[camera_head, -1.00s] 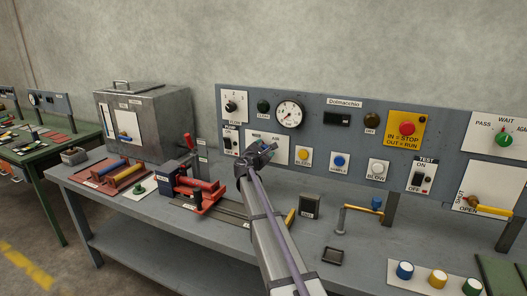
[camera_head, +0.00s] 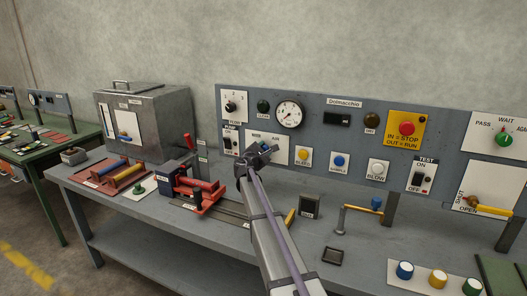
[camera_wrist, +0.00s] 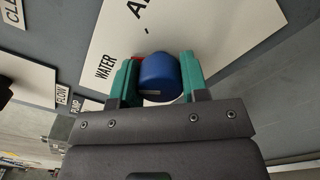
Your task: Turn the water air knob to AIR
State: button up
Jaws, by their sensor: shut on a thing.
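The blue water air knob (camera_wrist: 158,74) sits between the two green fingers of my gripper (camera_wrist: 158,60) in the wrist view, which are shut on it. Its white plate (camera_wrist: 190,28) carries the word WATER on the left and a partly cut-off word starting with A at the top. A small red bit shows at the knob's edge on the WATER side; I cannot tell the exact setting. In the head view my gripper (camera_head: 259,154) is at the plate (camera_head: 280,140) on the grey panel and hides the knob.
A pump switch (camera_head: 231,140) is just left of the plate, and a yellow bleed button (camera_head: 303,154) is to the right. A gauge (camera_head: 289,114) is above. A red vise (camera_head: 203,190) stands on the bench at left below my gripper.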

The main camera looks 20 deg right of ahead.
jog(key=m, duration=0.6)
jog(key=shift+m, duration=0.3)
jog(key=m, duration=0.6)
jog(key=shift+f, duration=0.1)
jog(key=shift+m, duration=0.3)
jog(key=o, duration=0.9)
jog(key=shift+o, duration=0.2)
jog(key=v, duration=1)
jog(key=shift+s+a, duration=0.25)
jog(key=shift+a, duration=0.1)
